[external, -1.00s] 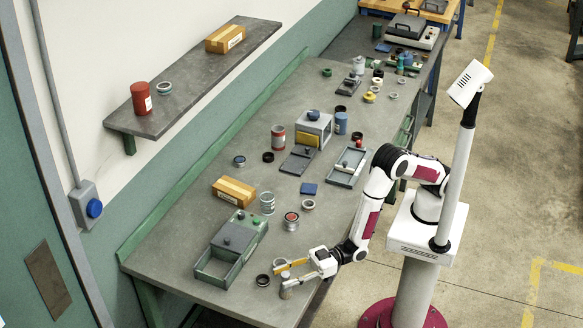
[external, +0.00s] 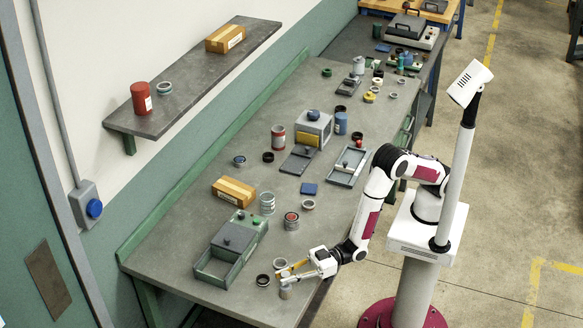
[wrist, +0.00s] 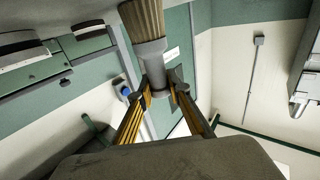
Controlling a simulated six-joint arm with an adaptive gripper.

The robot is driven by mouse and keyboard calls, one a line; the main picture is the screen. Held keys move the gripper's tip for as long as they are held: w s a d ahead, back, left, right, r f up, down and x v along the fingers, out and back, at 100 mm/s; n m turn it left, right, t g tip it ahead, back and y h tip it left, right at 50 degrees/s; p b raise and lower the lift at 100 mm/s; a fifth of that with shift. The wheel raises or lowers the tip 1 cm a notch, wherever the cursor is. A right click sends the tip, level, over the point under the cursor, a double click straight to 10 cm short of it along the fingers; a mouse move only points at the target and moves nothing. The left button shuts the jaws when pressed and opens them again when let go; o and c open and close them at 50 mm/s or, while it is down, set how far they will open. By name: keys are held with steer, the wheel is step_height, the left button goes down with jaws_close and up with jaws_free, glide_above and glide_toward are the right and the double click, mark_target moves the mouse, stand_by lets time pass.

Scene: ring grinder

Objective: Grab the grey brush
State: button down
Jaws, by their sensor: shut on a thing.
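The grey brush (external: 286,292) is at the near edge of the workbench, low in the external view. In the wrist view the brush (wrist: 150,52) shows a grey body with tan bristles at the top of the picture. My gripper (external: 283,279) is at the brush, its yellow-lined fingers on either side of it. In the wrist view my gripper (wrist: 162,84) is shut on the grey lower part of the brush. The external view is too small to tell whether the brush is clear of the bench.
A dark ring (external: 263,280) and a grey ring (external: 281,263) lie close to my gripper. A grey-green box (external: 231,250) stands to the left. Cans, a cardboard box (external: 234,191) and trays fill the bench farther back. The bench's front left is bare.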

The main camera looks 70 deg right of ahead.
steer(key=shift+r, duration=0.2)
steer(key=shift+r, duration=4.8)
